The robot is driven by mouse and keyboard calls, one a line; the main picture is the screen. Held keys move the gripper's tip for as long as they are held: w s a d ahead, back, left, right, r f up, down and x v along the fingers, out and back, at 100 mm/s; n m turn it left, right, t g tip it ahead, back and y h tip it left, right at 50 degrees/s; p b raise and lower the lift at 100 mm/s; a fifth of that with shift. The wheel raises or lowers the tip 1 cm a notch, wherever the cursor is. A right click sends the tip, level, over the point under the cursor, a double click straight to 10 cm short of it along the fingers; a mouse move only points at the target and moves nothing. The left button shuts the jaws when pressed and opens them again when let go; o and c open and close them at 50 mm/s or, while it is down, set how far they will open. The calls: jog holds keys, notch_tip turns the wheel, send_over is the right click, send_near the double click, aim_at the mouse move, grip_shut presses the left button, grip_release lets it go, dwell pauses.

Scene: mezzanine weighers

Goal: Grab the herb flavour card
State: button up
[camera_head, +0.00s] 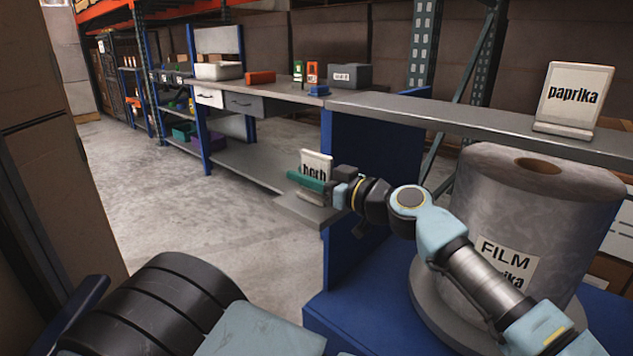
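The herb card (316,160) is a small white upright card with dark lettering, the lower part of which is covered by my gripper. It is at the small grey ledge (300,212) on the left side of the blue stand. My gripper (312,181) is at the card, with a teal finger-like part crossing in front of the lettering. The other finger is not clearly visible, so I cannot tell whether the gripper is open or closed on the card. A similar white card reading "paprika" (575,97) stands on the grey shelf at the right.
A large grey film roll (530,215) labelled "FILM" stands on the blue base, behind my arm. The grey shelf (450,117) runs above the ledge. A workbench (285,92) with boxes stands farther back. The concrete floor (170,215) at left is clear.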

grip_shut()
jog(key=shift+r, duration=0.1)
dwell(0.3)
